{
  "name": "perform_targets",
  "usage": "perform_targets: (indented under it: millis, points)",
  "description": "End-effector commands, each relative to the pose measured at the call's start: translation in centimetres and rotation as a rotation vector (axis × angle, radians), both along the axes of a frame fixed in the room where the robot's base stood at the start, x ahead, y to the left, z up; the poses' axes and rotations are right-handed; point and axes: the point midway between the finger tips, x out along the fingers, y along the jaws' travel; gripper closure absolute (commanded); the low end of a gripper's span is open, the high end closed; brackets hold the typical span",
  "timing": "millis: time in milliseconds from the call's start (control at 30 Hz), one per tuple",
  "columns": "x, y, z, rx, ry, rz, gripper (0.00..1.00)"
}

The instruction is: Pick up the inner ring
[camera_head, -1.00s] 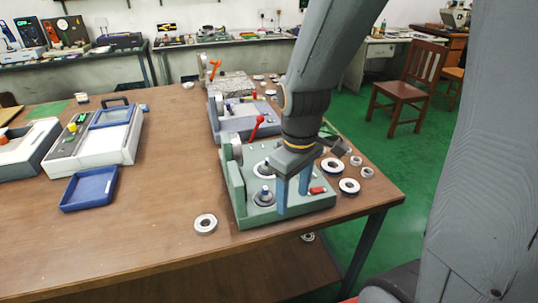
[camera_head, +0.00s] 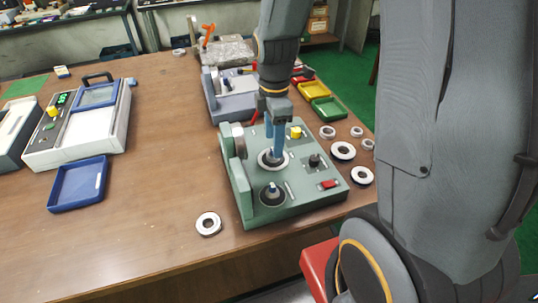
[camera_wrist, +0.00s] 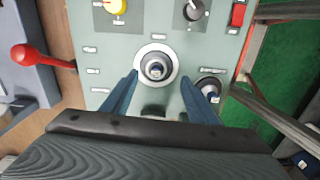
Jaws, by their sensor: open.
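A pale ring (camera_head: 266,164) lies around a post on the green machine (camera_head: 315,204). In the wrist view the ring (camera_wrist: 146,78) circles a dark post with a blue-grey top (camera_wrist: 156,69). I cannot tell for certain whether it is the inner ring. My gripper (camera_head: 275,150) points down over this post. In the wrist view its two blue fingers (camera_wrist: 159,80) are apart, one on either side of the ring's near part, with nothing held between them. A second post (camera_head: 272,194) on a dark round base stands nearer the front; another post (camera_wrist: 209,88) shows right of the fingers.
The machine has a yellow knob (camera_head: 296,132), a black knob (camera_head: 314,160) and a red switch (camera_head: 329,184). A loose ring (camera_head: 208,224) lies left of it; several lie to its right. A blue tray (camera_head: 77,184) stands left. A red-knobbed lever (camera_wrist: 22,54) is beside the machine.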

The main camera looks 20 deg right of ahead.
Motion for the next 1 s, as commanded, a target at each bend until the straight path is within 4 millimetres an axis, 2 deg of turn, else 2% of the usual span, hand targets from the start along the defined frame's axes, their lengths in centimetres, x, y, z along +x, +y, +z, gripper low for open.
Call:
perform_targets:
  millis: [433, 767, 867, 1000]
  points:
    - [0.6, -0.1, -4.4, 0.000, 0.002, 0.002, 0.46]
    - [0.7, 0.0, -4.9, 0.000, -0.002, 0.002, 0.46]
    - [0.7, 0.0, -4.9, 0.000, -0.002, 0.003, 0.60]
    - [0.7, 0.0, -4.9, 0.000, -0.002, 0.003, 0.83]
